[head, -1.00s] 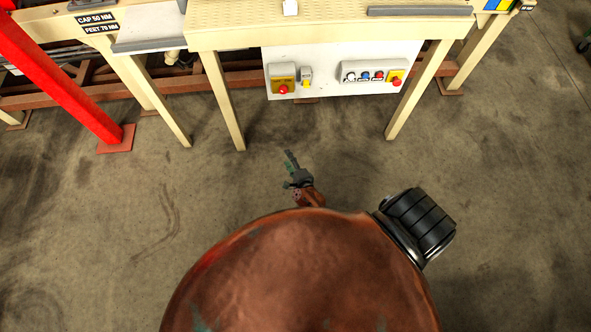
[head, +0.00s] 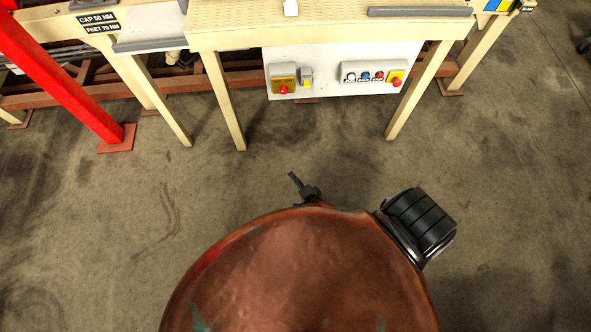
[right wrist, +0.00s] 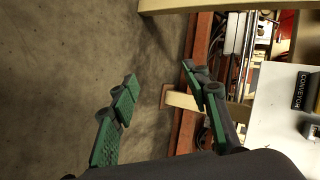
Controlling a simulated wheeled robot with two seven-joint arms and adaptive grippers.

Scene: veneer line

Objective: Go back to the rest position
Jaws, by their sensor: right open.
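My right gripper (head: 295,178) shows in the head view just beyond my own body, over the bare floor and well short of the panel. Its wrist and arm are mostly hidden behind my body. In the right wrist view the two green-padded fingers of the right gripper (right wrist: 158,75) stand wide apart with nothing between them. My left gripper is in neither view.
A cream workbench (head: 320,32) stands ahead, with a white control panel (head: 330,85) below it bearing red buttons and small switches. A red post (head: 65,80) rises at the left. The concrete floor (head: 100,220) between me and the bench is clear.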

